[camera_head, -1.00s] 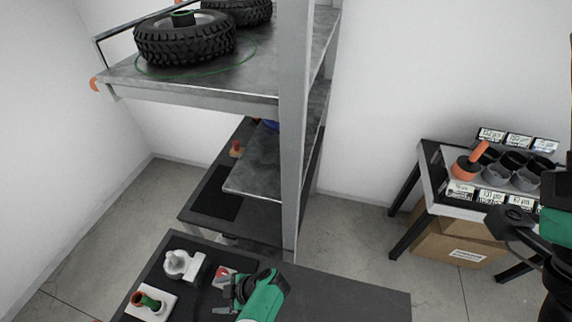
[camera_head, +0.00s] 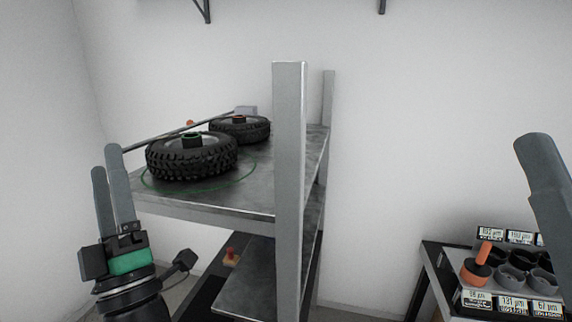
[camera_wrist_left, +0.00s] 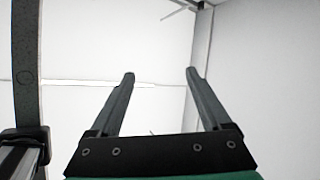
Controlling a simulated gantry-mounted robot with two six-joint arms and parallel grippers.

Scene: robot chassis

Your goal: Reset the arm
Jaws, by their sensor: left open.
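My left gripper (camera_head: 106,160) points upward at the left of the head view, in front of the left end of the shelf's upper level. Its two grey fingers stand apart with nothing between them. The left wrist view also shows these open fingers (camera_wrist_left: 160,76), with pale walls beyond. A grey finger-like part of my right gripper (camera_head: 545,185) enters at the right edge of the head view, above the side table. The rest of it is out of frame, so its jaw opening cannot be told.
A metal shelf (camera_head: 288,150) holds a near tyre (camera_head: 165,160) and a far tyre (camera_head: 255,132). A side table at right carries dark cups (camera_head: 510,276), an orange-handled tool (camera_head: 478,265) and labels. Bare wall lies between shelf and table.

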